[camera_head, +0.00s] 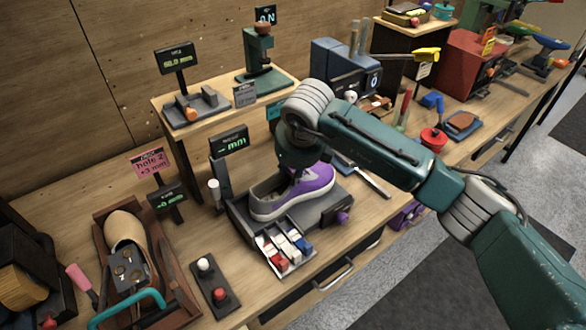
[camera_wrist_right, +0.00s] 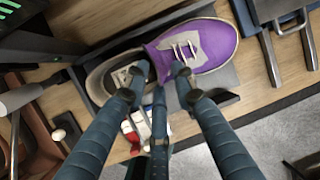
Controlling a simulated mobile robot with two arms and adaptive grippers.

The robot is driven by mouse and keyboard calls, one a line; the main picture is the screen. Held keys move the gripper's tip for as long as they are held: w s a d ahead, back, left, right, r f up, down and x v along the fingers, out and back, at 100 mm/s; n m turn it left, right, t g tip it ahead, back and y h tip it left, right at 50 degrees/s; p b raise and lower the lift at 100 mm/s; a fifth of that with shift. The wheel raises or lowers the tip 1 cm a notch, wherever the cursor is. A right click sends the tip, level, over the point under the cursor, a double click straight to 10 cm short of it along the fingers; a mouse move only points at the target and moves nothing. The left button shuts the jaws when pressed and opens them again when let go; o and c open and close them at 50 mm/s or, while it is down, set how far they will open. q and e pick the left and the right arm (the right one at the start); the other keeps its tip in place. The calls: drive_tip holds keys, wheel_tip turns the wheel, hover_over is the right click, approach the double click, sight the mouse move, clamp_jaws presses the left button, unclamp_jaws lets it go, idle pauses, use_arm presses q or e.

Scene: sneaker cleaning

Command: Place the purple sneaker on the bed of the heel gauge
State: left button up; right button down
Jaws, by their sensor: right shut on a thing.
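The purple sneaker (camera_head: 318,180), with a pale grey heel part and white sole, is over the dark bed of the heel gauge (camera_head: 236,214), toe pointing right. I cannot tell whether its sole touches the bed. The gauge's display (camera_head: 229,142) reads "-- mm". My right gripper (camera_head: 301,165) reaches down onto the sneaker from above, its fingertips largely hidden in the head view. In the right wrist view the gripper (camera_wrist_right: 158,80) is shut on the sneaker (camera_wrist_right: 208,45) around its middle, near the laces. My left gripper is not in view.
A tray of red, white and blue pieces (camera_head: 285,249) sits in front of the gauge. A small panel with white and red knobs (camera_head: 216,286) is left of it. A wooden tray with a tan shoe form (camera_head: 124,230) stands further left. A raised wooden shelf (camera_head: 206,131) is behind.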

drive_tip(key=shift+f, duration=0.15)
drive_tip(key=c, duration=1.4)
unclamp_jaws()
drive_tip(key=shift+r, duration=0.3)
drive_tip(key=b+v, duration=0.3)
drive_tip(key=v, duration=0.8)
drive_tip(key=shift+s+r, duration=0.3)
